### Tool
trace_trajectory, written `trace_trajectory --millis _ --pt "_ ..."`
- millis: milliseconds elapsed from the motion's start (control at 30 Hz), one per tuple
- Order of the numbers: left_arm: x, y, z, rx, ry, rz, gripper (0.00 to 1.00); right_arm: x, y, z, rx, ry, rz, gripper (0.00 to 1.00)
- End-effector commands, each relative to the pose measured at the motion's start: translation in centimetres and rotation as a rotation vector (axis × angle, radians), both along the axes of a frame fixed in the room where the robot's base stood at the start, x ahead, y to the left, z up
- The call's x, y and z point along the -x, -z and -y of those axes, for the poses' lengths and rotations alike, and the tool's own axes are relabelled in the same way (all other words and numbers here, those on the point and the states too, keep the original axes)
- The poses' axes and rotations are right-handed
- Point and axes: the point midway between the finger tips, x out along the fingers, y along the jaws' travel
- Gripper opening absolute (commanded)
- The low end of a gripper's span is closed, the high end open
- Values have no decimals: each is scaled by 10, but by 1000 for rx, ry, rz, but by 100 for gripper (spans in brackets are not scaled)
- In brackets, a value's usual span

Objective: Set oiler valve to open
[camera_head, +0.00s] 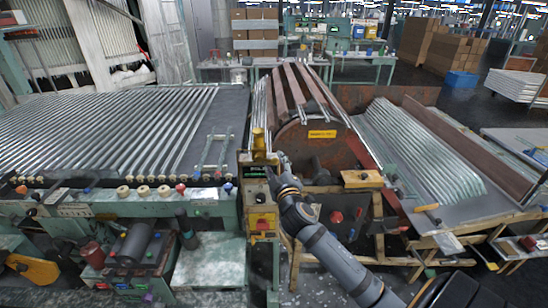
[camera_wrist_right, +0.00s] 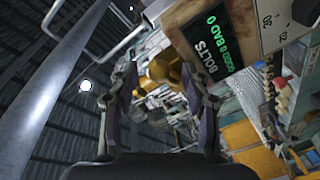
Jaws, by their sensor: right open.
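A yellow, brass-coloured oiler (camera_head: 259,141) stands on top of the green machine post, left of the middle in the head view. I cannot make out its valve lever or setting. In the right wrist view the brass-coloured body (camera_wrist_right: 165,70) shows ahead, between and beyond the fingertips. My right gripper (camera_head: 273,160) is just to the right of and below the oiler, seen small and partly against the machine. In the wrist view the right gripper (camera_wrist_right: 163,95) has its fingers apart, with nothing visibly held. My left gripper is not in view.
A counter display box (camera_wrist_right: 220,50) is close on the right in the wrist view. A control box with a red button (camera_head: 262,222) hangs below the oiler. A rusty drum (camera_head: 310,150) stands to the right. A rack of glass tubes (camera_head: 120,120) lies left.

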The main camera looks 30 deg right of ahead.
Motion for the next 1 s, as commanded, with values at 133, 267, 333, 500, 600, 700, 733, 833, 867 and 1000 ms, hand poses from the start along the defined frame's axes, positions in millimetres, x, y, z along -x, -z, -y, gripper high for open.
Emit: trace_trajectory --millis 133,267,333,500,600,700,733,833,867,1000 --pt "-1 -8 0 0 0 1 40 -17 -1 7 0 2 0 48" --pt "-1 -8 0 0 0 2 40 -22 0 8 0 -1 -1 48" --pt "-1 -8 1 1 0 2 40 -23 1 8 0 -1 -1 48" --pt "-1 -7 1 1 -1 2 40 -22 1 8 0 -1 -1 44" --pt "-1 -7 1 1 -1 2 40 -22 1 8 0 -1 -1 30" --pt "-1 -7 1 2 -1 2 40 -22 1 8 0 -1 -1 17" --pt "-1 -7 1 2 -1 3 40 -22 1 8 0 -1 -1 13" --pt "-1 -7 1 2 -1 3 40 -22 1 8 0 -1 -1 0" --pt "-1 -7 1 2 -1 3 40 -22 1 8 0 -1 -1 0" --pt "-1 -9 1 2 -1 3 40 -22 0 8 3 -1 -2 0"
